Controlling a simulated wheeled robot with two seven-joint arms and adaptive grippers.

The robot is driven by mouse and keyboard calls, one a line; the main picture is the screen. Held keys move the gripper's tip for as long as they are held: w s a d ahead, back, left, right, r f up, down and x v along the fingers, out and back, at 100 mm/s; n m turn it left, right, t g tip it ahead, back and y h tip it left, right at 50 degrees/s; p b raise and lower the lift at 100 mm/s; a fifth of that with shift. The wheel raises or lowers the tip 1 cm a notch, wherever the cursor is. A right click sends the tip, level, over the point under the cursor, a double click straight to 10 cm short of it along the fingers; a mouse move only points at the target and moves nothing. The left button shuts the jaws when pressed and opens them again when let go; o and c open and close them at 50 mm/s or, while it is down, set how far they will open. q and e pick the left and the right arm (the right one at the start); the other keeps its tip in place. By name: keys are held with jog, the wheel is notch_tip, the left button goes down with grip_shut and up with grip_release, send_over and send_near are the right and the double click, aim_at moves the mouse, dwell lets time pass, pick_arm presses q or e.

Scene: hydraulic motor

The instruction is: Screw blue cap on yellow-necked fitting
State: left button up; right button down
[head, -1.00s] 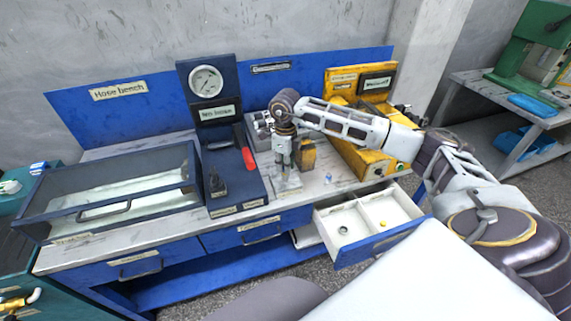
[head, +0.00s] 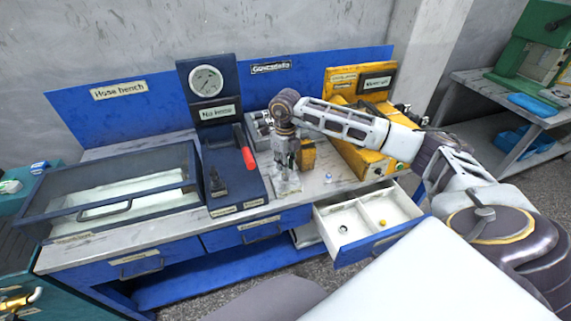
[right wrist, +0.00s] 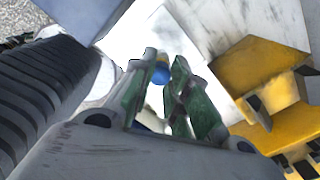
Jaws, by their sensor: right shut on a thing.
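My right gripper (head: 286,168) points down over the middle of the bench, in front of the gauge stand's right side. In the right wrist view its green-padded fingers (right wrist: 160,88) are shut on a small blue cap (right wrist: 160,76). A yellow band (right wrist: 163,58), which looks like the neck of the fitting, shows directly beyond the cap. I cannot tell whether cap and neck touch or are threaded. The rest of the fitting is mostly hidden. My left gripper is not in view.
A small bluish piece (head: 328,178) lies on the bench to the right. An open drawer (head: 352,243) holds a dark ring and a yellow piece. A yellow machine (head: 365,150) stands right of the gripper, a red-handled stand (head: 228,180) left.

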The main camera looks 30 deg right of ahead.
jog(key=shift+a+m+p, duration=0.1)
jog(key=shift+m+p, duration=0.3)
jog(key=shift+m, duration=2.2)
jog(key=shift+m, duration=0.4)
jog(key=shift+f+m+p, duration=0.1)
jog(key=shift+m+p, duration=0.3)
jog(key=shift+m, duration=1.4)
jog(key=shift+m, duration=0.6)
